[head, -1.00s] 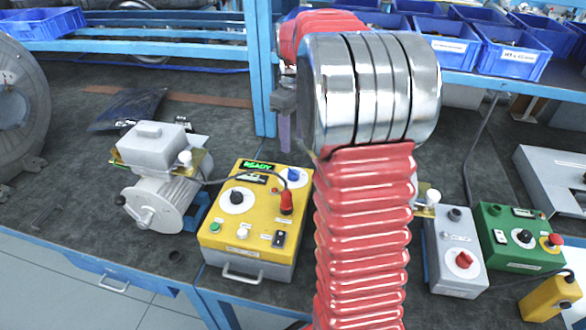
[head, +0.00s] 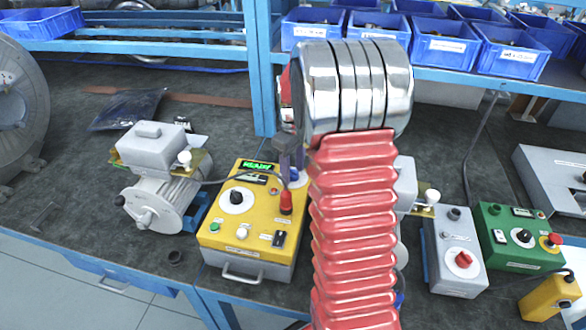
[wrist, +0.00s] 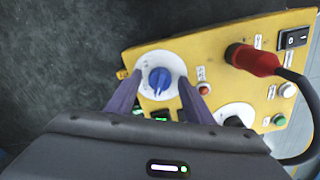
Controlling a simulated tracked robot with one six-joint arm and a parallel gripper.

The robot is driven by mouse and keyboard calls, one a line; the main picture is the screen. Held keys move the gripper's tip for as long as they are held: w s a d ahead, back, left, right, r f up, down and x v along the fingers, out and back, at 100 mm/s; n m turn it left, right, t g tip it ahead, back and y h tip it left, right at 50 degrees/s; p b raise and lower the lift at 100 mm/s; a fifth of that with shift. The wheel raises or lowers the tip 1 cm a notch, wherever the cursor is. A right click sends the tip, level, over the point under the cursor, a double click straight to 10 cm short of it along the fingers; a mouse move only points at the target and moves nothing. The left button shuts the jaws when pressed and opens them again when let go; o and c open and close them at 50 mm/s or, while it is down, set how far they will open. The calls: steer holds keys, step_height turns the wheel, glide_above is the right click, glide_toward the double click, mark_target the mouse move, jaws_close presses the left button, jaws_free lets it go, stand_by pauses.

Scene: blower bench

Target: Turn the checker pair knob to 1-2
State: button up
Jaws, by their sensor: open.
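The checker (head: 225,235) is a yellow box with a lit green display reading READY, on the bench left of my arm. Its blue knob (wrist: 160,81) sits on a white dial; the black knob (head: 236,197) sits on another. The dial marks are too small to read. My gripper (wrist: 160,77) is open, its two purple fingers on either side of the blue knob in the wrist view. I cannot tell whether they touch it. In the head view my arm and gripper partly hide the checker's upper right corner and the blue knob.
A red plug (wrist: 252,60) with a black cable stands on the checker near the blue knob. A rocker switch (wrist: 293,39) is beyond it. A grey blower motor (head: 158,190) stands left. Grey (head: 455,255) and green (head: 515,238) control boxes stand right.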

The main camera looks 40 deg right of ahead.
steer(key=shift+c, duration=0.5)
steer(key=c, duration=0.9)
steer(key=shift+m, duration=0.3)
steer(key=shift+c, duration=0.2)
steer(key=m, duration=0.3)
steer(key=shift+m, duration=2.1)
steer(key=o, duration=1)
